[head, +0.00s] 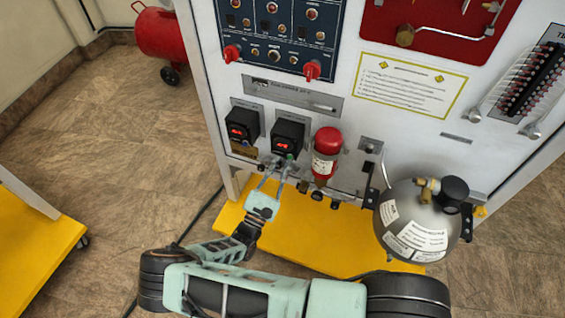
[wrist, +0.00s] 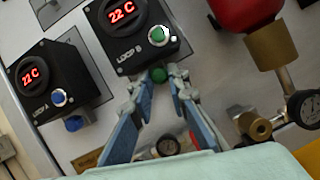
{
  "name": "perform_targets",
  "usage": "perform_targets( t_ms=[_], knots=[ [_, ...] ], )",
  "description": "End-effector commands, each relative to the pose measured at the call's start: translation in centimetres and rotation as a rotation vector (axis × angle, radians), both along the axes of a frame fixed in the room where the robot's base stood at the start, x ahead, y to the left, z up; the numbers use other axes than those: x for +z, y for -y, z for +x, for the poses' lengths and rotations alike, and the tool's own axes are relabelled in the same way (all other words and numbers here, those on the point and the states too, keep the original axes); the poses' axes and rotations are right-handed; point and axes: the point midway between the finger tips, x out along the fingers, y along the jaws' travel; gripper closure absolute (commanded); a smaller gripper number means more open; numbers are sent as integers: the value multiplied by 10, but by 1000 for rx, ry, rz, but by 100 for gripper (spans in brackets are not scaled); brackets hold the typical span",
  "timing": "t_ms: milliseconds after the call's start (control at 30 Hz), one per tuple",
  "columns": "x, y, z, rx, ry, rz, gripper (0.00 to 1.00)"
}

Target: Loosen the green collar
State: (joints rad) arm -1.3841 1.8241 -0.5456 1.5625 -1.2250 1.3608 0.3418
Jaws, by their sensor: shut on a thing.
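In the head view my gripper (head: 281,166) is at the panel's lower front, below the right one of two black controllers (head: 287,135). The collar is too small there to make out well.
A red cylinder (head: 326,142) with brass fittings is close to the right. A grey tank (head: 410,205) stands further right. Gauges sit near my fingers.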

Motion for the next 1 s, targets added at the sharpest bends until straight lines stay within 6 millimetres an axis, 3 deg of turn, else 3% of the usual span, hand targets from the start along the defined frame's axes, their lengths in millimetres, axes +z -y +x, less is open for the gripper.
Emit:
perform_targets(
  t_ms=[133, 400, 767, 800, 1000],
  knots=[
    [-1, 2, -1, -1, -20, -54, 100],
    [0, 4, -2, -1, -124, -338, 100],
    [-1, 4, -2, -1, -137, -373, 100],
    [-1, 4, -2, -1, -137, -373, 80],
    [-1, 4, -2, 0, -136, -372, 77]
  ],
)
